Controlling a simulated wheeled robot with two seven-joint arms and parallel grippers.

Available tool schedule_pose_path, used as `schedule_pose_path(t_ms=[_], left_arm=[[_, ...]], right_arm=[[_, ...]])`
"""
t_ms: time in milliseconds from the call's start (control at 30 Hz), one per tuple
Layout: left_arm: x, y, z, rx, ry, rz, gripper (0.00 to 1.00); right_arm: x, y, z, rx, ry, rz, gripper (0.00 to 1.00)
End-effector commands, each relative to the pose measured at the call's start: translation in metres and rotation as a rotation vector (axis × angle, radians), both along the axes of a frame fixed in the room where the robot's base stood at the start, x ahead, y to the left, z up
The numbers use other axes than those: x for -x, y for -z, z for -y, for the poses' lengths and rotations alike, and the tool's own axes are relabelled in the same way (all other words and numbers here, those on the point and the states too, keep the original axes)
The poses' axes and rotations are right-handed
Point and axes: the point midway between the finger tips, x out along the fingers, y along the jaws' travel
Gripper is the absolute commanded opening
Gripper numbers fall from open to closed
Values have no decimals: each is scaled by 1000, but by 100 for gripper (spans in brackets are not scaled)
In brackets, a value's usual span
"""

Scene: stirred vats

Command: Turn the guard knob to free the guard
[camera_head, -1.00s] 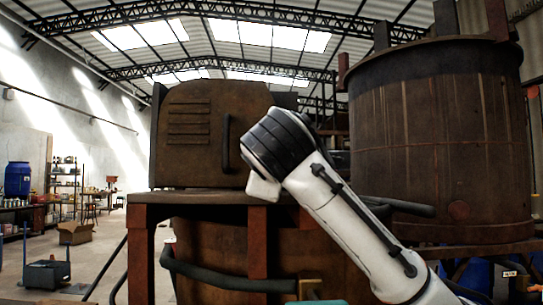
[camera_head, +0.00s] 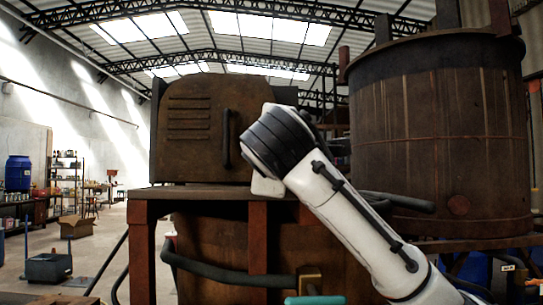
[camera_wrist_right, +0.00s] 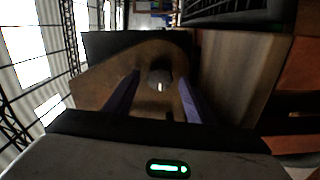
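The guard (camera_head: 190,140) is a rusty brown panel with louvre slots and a dark vertical handle (camera_head: 226,138). It stands upright on a brown metal frame in the head view. My right arm rises from the lower right, and its joint overlaps the guard's right edge; its gripper is hidden there. In the right wrist view, a small round grey knob (camera_wrist_right: 159,78) with a bright mark sits on a brown plate (camera_wrist_right: 110,80). My right gripper (camera_wrist_right: 160,84) is open, its two purplish fingers apart on either side of the knob. Contact cannot be told. My left gripper is not in view.
A large wooden vat (camera_head: 440,140) stands at the right. A dark pipe (camera_head: 215,277) and a teal handle (camera_head: 315,300) are low in front. Shelves, a blue barrel (camera_head: 18,174) and a cardboard box (camera_head: 68,227) are far left, with open floor between.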

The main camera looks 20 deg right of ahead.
Motion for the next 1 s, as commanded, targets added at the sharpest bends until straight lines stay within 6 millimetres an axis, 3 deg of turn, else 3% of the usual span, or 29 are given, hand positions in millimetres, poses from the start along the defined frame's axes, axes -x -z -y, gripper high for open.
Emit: schedule_pose_path(t_ms=[367,733,1000], left_arm=[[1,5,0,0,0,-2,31],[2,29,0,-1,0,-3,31],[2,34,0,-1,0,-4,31]], right_arm=[[8,1,-3,-1,-2,3,50],[75,2,-23,-1,-4,5,50],[98,0,-29,-2,-1,2,50]])
